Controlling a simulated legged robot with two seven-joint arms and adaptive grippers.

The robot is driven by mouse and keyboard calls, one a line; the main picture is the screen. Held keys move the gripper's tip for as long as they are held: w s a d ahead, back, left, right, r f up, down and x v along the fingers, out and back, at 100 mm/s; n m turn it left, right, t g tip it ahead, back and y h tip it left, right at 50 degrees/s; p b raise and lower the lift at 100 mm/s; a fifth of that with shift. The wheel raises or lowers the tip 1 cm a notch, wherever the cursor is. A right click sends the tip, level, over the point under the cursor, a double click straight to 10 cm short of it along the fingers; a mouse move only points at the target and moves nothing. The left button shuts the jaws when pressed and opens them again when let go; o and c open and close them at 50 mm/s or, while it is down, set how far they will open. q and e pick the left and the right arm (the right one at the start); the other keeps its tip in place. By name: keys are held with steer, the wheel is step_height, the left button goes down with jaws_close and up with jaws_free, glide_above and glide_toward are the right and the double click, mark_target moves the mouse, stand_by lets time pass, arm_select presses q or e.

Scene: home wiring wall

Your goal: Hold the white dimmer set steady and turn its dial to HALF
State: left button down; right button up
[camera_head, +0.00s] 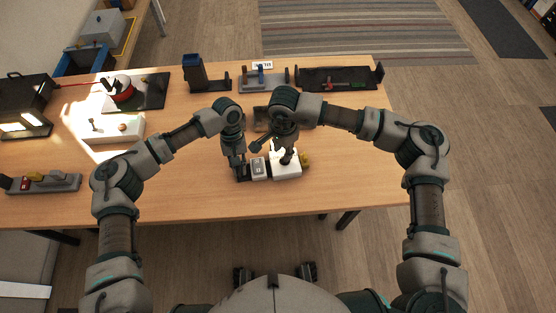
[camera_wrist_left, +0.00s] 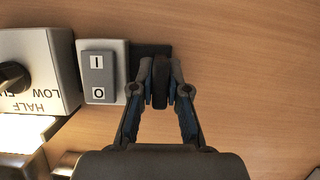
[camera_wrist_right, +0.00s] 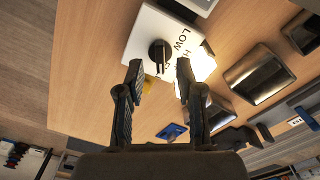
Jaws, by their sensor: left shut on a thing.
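The white dimmer set (camera_head: 285,172) lies near the front of the table. It has a white box (camera_wrist_left: 45,60) with LOW and HALF lettering, a black dial (camera_wrist_right: 160,55) and a grey I/O rocker switch (camera_wrist_left: 98,75). My left gripper (camera_head: 240,172) is shut on the black upright handle (camera_wrist_left: 160,82) at the set's left end in the head view. My right gripper (camera_wrist_right: 159,75) is open. Its fingers are apart, with the dial showing between and beyond their tips. I cannot tell if they touch it. I cannot tell exactly where the dial points.
A yellow knob (camera_head: 305,159) sits at the set's right end. Behind stand a dark upright holder (camera_head: 195,73), a grey switch block (camera_head: 263,82) and a black tray (camera_head: 338,79). A white panel (camera_head: 115,128) lies to the left. The table's front right is clear.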

steer(key=shift+f, duration=2.4)
steer(key=shift+c, duration=0.2)
jaws_close()
steer(key=shift+s+n, duration=0.1)
steer(key=shift+n, duration=0.9)
steer(key=shift+d+n, duration=0.1)
steer(key=shift+n, duration=0.9)
